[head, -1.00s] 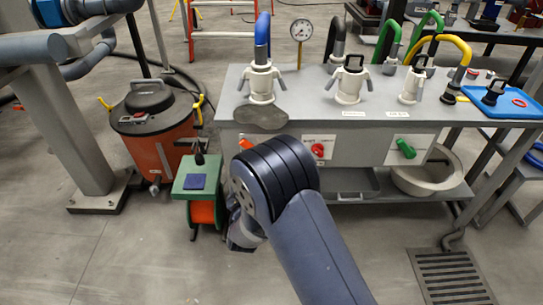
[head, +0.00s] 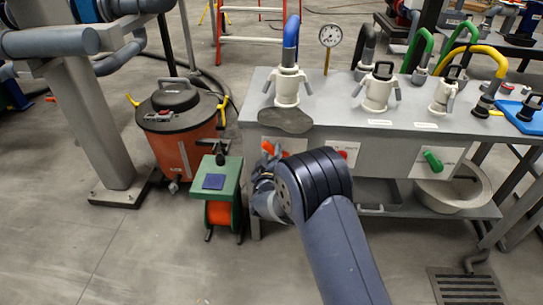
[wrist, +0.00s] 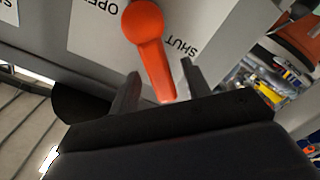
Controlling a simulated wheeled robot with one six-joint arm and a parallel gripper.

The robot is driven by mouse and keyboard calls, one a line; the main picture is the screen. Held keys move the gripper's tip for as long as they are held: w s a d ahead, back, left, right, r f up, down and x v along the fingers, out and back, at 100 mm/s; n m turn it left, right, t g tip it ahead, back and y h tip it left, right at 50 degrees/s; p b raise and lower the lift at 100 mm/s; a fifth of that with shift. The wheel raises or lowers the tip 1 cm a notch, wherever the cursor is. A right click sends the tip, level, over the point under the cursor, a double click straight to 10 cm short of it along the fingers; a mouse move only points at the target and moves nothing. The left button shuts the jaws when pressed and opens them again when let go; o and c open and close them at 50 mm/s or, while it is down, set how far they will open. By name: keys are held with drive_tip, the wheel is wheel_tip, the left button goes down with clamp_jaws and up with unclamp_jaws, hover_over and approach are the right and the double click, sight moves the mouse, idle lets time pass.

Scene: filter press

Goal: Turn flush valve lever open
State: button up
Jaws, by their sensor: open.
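The flush valve lever is an orange handle (wrist: 150,45) with a round hub, on the grey front panel under the bench top. It shows small and partly hidden in the head view (head: 268,147). In the wrist view, a white plate behind it reads OPEN on the left and SHUT on the right, upside down. The lever points down in that picture, beside the SHUT word. My gripper (wrist: 158,86) is open, its two dark fingers on either side of the lever's free end. Whether either finger touches it cannot be told. In the head view my wrist partly hides the gripper (head: 266,165).
A red knob (head: 346,152) and a green lever (head: 433,162) sit further right on the panel. A green-topped stand (head: 216,182) with an orange reel is close left of my gripper. An orange drum (head: 180,130) stands beyond it. Open floor lies in front.

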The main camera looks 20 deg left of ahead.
drive_tip(key=shift+c, duration=0.5)
clamp_jaws()
